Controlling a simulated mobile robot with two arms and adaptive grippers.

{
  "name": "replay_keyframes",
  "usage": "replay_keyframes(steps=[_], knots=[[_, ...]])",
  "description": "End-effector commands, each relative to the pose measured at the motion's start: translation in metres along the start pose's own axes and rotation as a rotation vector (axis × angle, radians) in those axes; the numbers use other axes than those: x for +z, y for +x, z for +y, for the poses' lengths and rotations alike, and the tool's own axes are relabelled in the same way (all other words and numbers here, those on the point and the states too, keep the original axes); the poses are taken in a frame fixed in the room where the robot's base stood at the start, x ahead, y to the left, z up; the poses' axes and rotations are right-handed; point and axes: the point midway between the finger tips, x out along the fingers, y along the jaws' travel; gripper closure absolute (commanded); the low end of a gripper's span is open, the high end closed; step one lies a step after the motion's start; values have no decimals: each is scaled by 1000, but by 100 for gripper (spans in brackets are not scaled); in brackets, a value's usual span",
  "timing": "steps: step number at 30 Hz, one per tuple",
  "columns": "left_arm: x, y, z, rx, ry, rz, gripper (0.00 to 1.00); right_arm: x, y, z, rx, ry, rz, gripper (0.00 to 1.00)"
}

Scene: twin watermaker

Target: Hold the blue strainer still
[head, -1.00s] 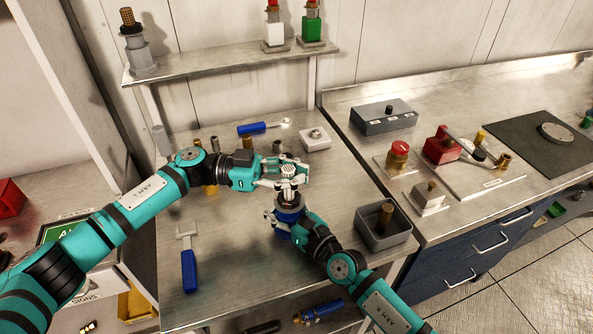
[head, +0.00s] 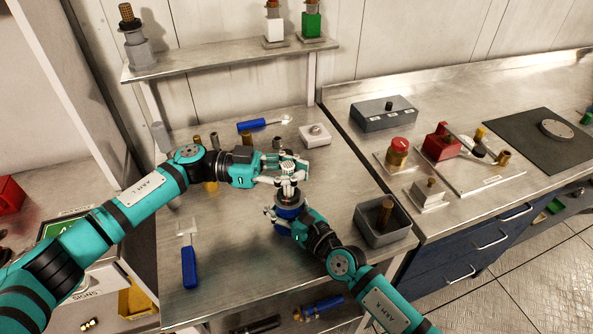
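The blue strainer (head: 289,212) stands upright on the steel bench, near the middle of the head view. Its dark blue band shows under a grey top (head: 290,197). My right gripper (head: 284,215) comes in from the lower right, and its fingers are closed around the strainer's body, hiding part of it. My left gripper (head: 291,177) comes in from the left. Its pale fingers are directly above the strainer, around its top. They overlap there, so I cannot tell whether they grip it.
A grey bin (head: 371,237) with a brown cylinder stands right of the strainer. A blue-handled tool (head: 190,265) lies at left, another (head: 252,125) at the back. A small white box (head: 315,136) sits behind my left gripper.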

Motion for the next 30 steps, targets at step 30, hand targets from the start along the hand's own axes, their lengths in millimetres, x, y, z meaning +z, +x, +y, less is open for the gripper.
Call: replay_keyframes(steps=[30], knots=[[13,0,0,-3,-1,0,100,-1,0,1,1,2,1,100]])
